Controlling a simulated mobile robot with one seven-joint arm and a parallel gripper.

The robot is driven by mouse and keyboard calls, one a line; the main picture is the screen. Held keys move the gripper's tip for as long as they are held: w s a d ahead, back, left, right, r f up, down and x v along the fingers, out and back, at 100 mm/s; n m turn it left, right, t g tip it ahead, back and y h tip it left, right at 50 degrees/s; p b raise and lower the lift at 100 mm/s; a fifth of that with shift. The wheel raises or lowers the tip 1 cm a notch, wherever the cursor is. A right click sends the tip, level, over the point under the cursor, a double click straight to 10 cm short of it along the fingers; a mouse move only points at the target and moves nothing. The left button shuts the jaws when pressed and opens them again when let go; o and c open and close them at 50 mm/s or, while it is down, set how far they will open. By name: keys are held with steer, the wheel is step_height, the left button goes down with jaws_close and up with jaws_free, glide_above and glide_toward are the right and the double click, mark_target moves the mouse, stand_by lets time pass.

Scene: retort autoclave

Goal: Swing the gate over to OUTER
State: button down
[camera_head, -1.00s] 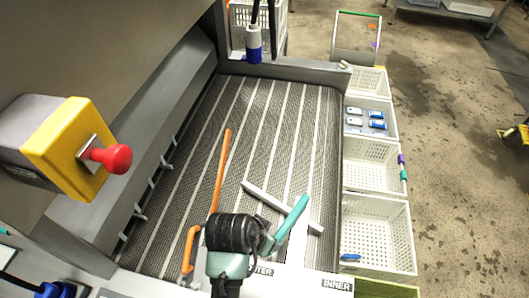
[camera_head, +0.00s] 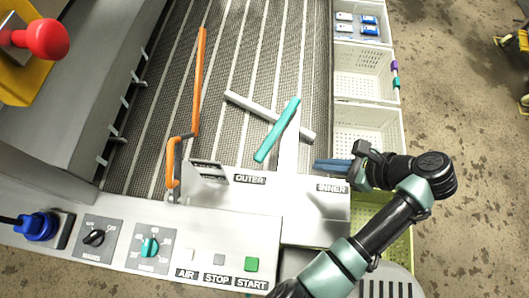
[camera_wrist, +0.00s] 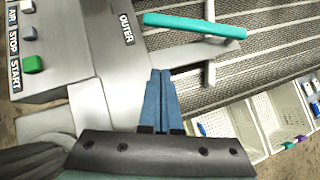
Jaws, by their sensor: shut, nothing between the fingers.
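The gate appears to be the teal bar (camera_head: 277,130) by the mouth of the striped mesh belt, above a pale crossbar (camera_head: 250,106). The bar slants, its far end toward the right, and lies between the OUTER label (camera_head: 250,180) and the INNER label (camera_head: 332,188). In the wrist view the teal bar (camera_wrist: 195,25) lies beyond my fingers, with the OUTER label (camera_wrist: 126,28) to its left. My gripper (camera_head: 318,165) is shut and empty, with blue fingers pointing left just above the INNER label. The fingertips (camera_wrist: 161,73) are apart from the teal bar.
An orange bar with a bent handle (camera_head: 172,160) stands left of the gate. White baskets (camera_head: 368,125) line the belt's right side. The front panel has knobs and a green START button (camera_head: 251,264). A red button (camera_head: 45,39) sits at upper left.

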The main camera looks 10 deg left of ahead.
mark_target(269, 151)
steer(key=x, duration=0.9)
steer(key=shift+w+r, duration=0.1)
steer(key=a, duration=0.1)
steer(key=w+a, duration=0.1)
steer(key=a, duration=0.1)
steer(key=shift+w+a+f+p, duration=0.2)
steer(key=shift+p, duration=0.15)
steer(key=shift+w+a, duration=0.2)
steer(key=shift+a, duration=0.25)
steer(key=a+p, duration=0.1)
steer(key=p, duration=0.1)
steer(key=shift+w+a+r+p, duration=0.15)
steer(key=shift+a+r+p, duration=0.05)
steer(key=shift+p, duration=0.1)
steer(key=shift+w+a+f, duration=0.1)
steer(key=shift+a+f, duration=0.1)
steer(key=shift+a, duration=0.25)
